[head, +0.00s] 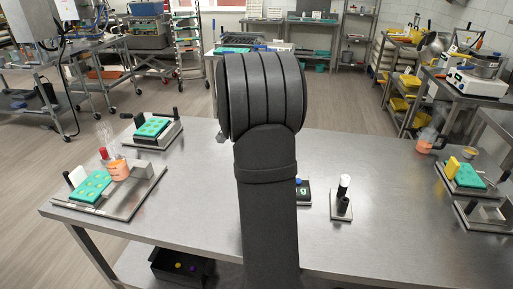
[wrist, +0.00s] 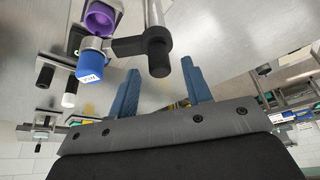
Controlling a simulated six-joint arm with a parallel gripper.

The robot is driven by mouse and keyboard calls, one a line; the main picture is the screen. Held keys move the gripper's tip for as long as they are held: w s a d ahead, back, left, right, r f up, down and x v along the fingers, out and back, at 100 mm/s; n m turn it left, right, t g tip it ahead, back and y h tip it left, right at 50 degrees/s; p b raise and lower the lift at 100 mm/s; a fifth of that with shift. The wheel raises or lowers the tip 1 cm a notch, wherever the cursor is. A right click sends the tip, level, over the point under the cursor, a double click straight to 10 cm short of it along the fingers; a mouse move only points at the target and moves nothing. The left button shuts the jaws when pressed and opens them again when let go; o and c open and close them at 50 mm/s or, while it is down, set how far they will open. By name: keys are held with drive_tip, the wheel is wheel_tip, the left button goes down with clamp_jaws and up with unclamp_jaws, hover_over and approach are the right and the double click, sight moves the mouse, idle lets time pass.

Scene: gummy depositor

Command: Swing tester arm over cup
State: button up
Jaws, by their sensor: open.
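In the wrist view, the tester arm (wrist: 128,46) is a short black bar running left from an upright post with a black cylindrical end (wrist: 159,60). A blue labelled head (wrist: 90,68) is at the bar's other end. A purple cup (wrist: 97,20) shows beside that head, partly cut by the top edge. My gripper (wrist: 160,66) has its two blue fingers apart, and the black cylindrical end shows between their tips; I cannot tell whether they touch it. In the head view my own arm hides the gripper and most of the tester.
In the head view a small black unit (head: 304,191) and a stand with a white-and-black upright (head: 341,197) are right of my arm. A tray with a teal mould (head: 90,187) is at left. Another teal mould (head: 152,127) lies behind it. The bench (head: 385,225) is clear towards the right front.

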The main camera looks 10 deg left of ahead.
drive_tip(key=v, duration=1.5)
drive_tip(key=shift+a, duration=0.1)
drive_tip(key=x, duration=1.7)
drive_tip(key=shift+f, duration=0.1)
